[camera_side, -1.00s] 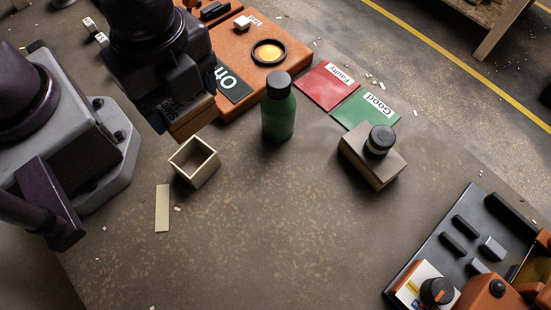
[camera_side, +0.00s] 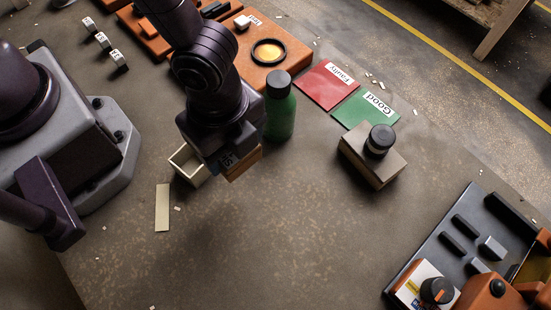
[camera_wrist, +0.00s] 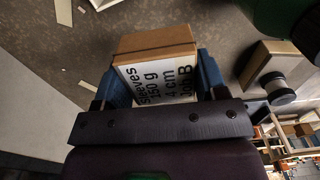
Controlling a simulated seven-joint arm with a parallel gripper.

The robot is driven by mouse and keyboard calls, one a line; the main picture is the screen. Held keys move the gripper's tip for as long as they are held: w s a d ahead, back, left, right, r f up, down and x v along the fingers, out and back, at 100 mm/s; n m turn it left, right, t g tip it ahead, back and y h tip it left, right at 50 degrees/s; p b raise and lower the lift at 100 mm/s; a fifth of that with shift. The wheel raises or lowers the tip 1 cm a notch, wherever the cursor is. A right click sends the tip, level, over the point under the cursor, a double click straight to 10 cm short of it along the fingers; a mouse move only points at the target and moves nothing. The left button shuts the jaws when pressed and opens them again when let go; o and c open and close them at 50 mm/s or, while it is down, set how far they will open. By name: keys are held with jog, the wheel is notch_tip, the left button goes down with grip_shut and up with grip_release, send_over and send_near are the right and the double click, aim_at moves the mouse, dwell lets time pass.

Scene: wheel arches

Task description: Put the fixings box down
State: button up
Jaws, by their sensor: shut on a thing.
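The fixings box is a brown carton (camera_side: 243,166) with a white label; in the wrist view the carton (camera_wrist: 155,45) fills the space between the fingers and its label reads "sleeves", "150 g", "4 cm", "Job B". My gripper (camera_wrist: 163,82) is shut on it. In the side view my gripper (camera_side: 230,158) points down, just right of a small open cream box and in front of the green bottle. The carton appears to be held above the bench. Its underside and its gap to the bench are hidden.
The open cream box (camera_side: 184,168) is partly hidden by my gripper. A green bottle (camera_side: 280,112) stands close behind. A grey-brown block (camera_side: 362,168) bearing a dark-capped jar (camera_side: 379,141) stands right, near red (camera_side: 322,92) and green (camera_side: 358,112) cards. The front middle bench (camera_side: 270,240) is clear.

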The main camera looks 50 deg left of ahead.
send_over(276, 186)
notch_tip(276, 186, down, 6)
jog(key=shift+a+f, duration=0.1)
jog(key=shift+f, duration=1.7)
jog(key=shift+f, duration=0.2)
jog(key=o, duration=1)
jog(key=shift+r, duration=0.15)
notch_tip(276, 186, up, 12)
jog(key=shift+r, duration=0.1)
